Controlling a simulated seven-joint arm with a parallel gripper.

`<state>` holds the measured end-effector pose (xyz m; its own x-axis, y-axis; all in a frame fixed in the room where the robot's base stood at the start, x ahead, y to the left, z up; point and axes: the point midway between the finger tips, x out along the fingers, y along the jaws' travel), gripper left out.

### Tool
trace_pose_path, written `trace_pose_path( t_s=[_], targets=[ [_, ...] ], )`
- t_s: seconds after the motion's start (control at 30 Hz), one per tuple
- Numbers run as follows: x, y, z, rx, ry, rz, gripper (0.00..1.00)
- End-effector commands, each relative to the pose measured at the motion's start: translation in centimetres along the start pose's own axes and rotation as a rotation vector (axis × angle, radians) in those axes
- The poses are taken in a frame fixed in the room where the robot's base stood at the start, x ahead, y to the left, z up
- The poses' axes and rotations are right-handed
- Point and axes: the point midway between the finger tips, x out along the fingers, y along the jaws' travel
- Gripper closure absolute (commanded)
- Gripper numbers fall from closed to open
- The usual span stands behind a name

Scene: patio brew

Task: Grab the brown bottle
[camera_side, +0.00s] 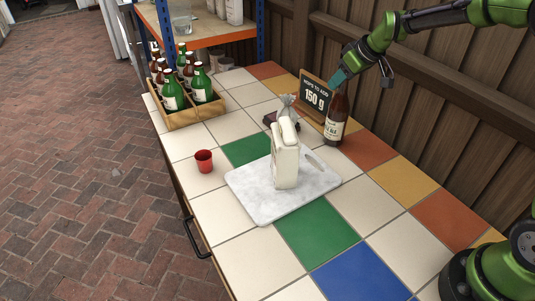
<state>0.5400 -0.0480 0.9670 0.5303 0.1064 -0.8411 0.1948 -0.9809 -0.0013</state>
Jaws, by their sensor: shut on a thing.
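The brown bottle (334,128) with a pale label stands upright on the tiled counter, at the back near the wooden fence. It is right beside a dark sign reading 150 g (316,98). My gripper (340,82) comes down from the upper right and is shut on the bottle's neck. The fingers and the top of the bottle are small and partly hidden here.
A white jug (286,160) stands on a marble board (253,210), with a grey pouch (287,104) behind. A red cup (204,161) is at the left. A wooden crate (193,116) holds several green and brown bottles. The front tiles are clear.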

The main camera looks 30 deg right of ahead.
Motion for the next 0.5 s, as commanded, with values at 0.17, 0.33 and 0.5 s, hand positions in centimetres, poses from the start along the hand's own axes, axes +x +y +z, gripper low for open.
trace_pose_path(
  t_s=[0.17,0.33,0.5],
  targets=[
    [-0.3,0.1,-0.3,-0.001,0.005,0.002,1.0],
    [-1.3,0.1,-0.9,-0.003,0.007,0.004,1.0],
    [-2.4,0.1,-1.6,-0.002,0.006,0.003,1.0]
  ],
)
